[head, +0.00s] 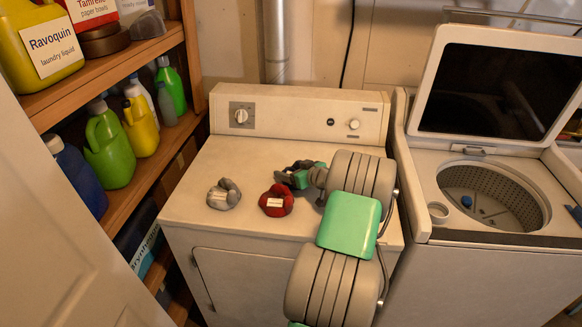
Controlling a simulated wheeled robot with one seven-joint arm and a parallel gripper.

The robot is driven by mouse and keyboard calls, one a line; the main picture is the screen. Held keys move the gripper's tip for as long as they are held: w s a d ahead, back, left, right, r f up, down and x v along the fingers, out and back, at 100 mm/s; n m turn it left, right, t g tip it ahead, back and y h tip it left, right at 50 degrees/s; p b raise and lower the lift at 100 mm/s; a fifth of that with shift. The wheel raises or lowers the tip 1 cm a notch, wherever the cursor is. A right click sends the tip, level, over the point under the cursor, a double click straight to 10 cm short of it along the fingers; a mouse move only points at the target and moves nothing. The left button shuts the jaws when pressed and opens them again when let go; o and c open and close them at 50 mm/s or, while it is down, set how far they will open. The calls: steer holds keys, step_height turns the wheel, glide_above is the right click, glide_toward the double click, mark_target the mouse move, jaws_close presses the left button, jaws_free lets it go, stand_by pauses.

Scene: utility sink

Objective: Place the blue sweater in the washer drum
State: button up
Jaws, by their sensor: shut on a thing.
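My gripper (291,177) is low over the top of the closed white machine in the middle. It is shut on a small dark bundle (283,178), partly hidden by the fingers. I cannot tell whether this is the blue sweater; no clearly blue garment shows on that top. The washer drum (490,191) is at the right, under a raised lid, with its perforated wall visible. A small blue thing (466,201) shows inside the drum, too small to identify.
A red bundle (277,201) with a white label and a grey bundle (224,195) lie on the closed machine (190,205) near my gripper. The raised lid (497,82) stands behind the drum. Shelves (125,205) with bottles stand at the left.

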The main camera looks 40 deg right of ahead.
steer(key=shift+f, duration=0.1)
steer(key=o, duration=2)
